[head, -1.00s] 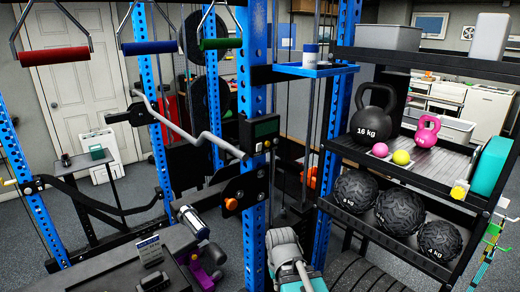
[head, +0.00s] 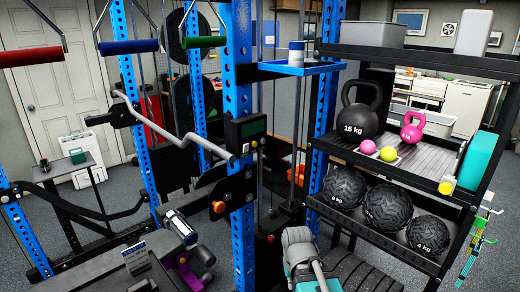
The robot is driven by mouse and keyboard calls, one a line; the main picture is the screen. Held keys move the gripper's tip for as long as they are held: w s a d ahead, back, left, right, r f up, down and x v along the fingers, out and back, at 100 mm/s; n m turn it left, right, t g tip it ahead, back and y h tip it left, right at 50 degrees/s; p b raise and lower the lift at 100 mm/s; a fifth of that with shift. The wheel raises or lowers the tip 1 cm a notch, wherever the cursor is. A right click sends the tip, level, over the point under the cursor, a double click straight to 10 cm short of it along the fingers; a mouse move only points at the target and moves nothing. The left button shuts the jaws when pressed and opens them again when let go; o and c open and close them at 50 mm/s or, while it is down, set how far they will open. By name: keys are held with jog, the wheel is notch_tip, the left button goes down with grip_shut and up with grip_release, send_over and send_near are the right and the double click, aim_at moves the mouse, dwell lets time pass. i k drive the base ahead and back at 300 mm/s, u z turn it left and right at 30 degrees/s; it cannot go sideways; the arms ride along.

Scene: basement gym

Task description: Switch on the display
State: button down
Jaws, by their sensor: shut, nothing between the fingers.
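The display (head: 251,128) is a small dark box with a dull green screen. It is fixed to the front blue upright of the rack, just above the end of a bent grey bar. I make out no figures on the screen. I do not see the fingers of my gripper.
The blue upright (head: 239,60) and bent grey bar (head: 180,130) stand around the display. An orange knob (head: 219,207) sits below it. A shelf rack (head: 430,60) with kettlebells and black balls fills the right. A bench (head: 95,270) lies at lower left.

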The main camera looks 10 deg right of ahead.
aim_at(246, 147)
jog(key=z, duration=0.1)
jog(key=k, duration=1.1)
jog(key=u, duration=0.65)
jog(key=i, duration=0.95)
